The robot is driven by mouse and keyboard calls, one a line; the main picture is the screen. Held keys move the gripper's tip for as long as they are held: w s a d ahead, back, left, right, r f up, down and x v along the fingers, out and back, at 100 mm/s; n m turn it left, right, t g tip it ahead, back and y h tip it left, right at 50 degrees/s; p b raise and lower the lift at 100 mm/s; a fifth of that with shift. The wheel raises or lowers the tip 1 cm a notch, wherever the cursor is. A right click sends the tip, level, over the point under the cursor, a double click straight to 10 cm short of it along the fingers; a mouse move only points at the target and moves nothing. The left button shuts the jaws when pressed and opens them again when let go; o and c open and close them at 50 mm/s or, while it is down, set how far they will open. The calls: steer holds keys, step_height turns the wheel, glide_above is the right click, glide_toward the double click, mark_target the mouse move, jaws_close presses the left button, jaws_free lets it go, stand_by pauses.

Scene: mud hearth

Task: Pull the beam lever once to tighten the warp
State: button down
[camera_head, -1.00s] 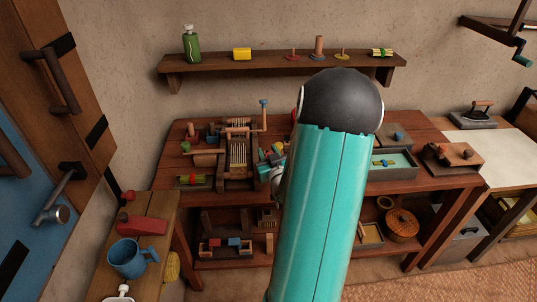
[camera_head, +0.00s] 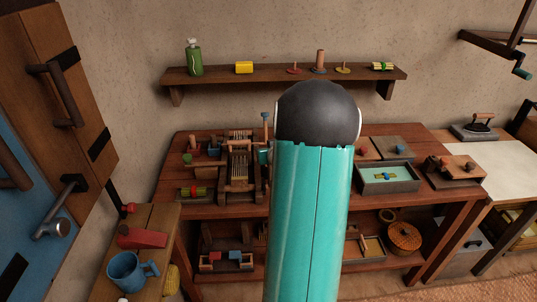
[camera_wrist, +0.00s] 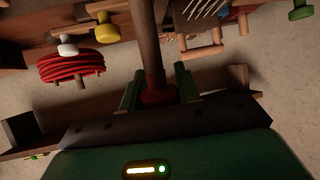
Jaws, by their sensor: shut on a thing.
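The small wooden loom (camera_head: 239,183), with pale warp threads, stands on the left part of the workbench. An upright post with a blue top (camera_head: 265,131) shows at its right side, beside my arm. In the wrist view a dark round wooden bar (camera_wrist: 148,45), which looks like the beam lever, runs down between the green fingers of my gripper (camera_wrist: 158,90). A dark red end or collar sits on the bar at the fingers. My gripper is shut on this bar. In the head view my arm hides the gripper and part of the bench.
A shelf (camera_head: 285,75) with a green bottle and small items is above the bench. A tray with a pale inside (camera_head: 389,178) lies right of my arm. A red coil (camera_wrist: 72,65) and pegs show in the wrist view. A side table (camera_head: 165,220) with a blue mug is at left.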

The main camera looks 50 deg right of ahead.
steer(key=shift+w+d+f, duration=0.2)
steer(key=shift+f, duration=0.25)
steer(key=shift+w+d+f, duration=0.2)
steer(key=shift+f, duration=0.35)
steer(key=c, duration=1.1)
jaws_free()
steer(key=shift+o, duration=0.3)
steer(key=shift+r, duration=0.2)
steer(key=shift+d, duration=0.1)
steer(key=shift+r, duration=0.1)
